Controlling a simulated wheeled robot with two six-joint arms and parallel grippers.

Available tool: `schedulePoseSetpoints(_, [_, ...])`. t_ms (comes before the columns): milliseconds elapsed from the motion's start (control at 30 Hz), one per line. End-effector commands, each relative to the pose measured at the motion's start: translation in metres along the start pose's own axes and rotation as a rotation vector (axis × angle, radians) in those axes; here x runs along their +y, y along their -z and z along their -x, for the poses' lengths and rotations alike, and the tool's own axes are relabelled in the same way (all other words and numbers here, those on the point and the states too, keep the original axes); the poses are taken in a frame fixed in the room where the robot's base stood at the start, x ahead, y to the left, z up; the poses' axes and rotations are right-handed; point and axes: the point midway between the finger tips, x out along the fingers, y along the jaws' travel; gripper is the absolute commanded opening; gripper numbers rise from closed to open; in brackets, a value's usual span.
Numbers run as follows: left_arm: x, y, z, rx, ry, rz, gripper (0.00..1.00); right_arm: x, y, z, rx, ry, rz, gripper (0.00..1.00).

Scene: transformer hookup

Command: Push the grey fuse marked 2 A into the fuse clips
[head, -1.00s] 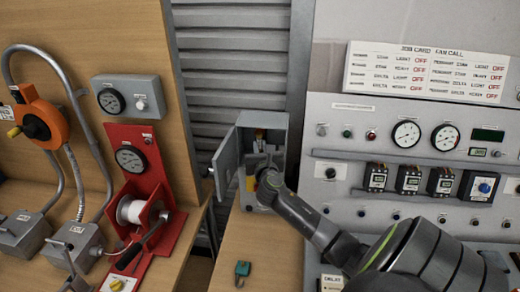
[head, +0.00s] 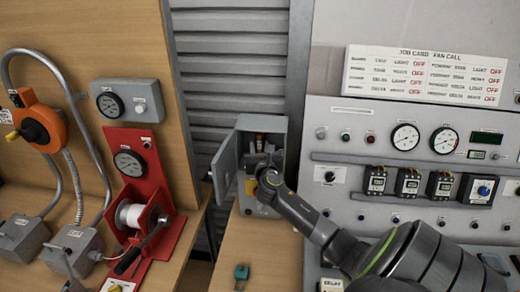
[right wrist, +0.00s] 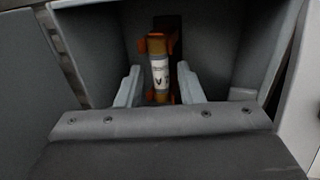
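The grey box (head: 279,150) stands open on the bench in the head view, its door swung out to the left. My right gripper (head: 262,168) reaches inside it. In the right wrist view, an upright fuse (right wrist: 160,72) with a white label and orange metal at both ends is at the back of the box. The label's mark is too small to read. My right gripper's fingers (right wrist: 160,88) are apart, one on each side of the fuse, with visible gaps. The clips are mostly hidden behind it. My left gripper is out of view.
The box door (head: 226,168) and side walls leave little room around my right gripper. A small green padlock-like item (head: 241,272) lies on the bench in front. A control panel (head: 420,215) stands to the right, a red winch (head: 140,205) to the left.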

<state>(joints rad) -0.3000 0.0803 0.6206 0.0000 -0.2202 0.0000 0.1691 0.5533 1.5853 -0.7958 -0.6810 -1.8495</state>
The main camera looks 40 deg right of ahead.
Motion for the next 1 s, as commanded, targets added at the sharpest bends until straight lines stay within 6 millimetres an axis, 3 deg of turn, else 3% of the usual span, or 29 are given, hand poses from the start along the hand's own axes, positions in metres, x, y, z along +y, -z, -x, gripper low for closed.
schedulePoseSetpoints(367, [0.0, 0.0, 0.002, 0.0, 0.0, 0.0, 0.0, 0.001, 0.001, 0.003, 0.003, 0.0, -0.001, 0.41])
schedulePoseSetpoints(1000, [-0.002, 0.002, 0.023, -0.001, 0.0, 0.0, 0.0, 0.014, 0.0, 0.047, 0.003, 0.0, -0.001, 0.41])
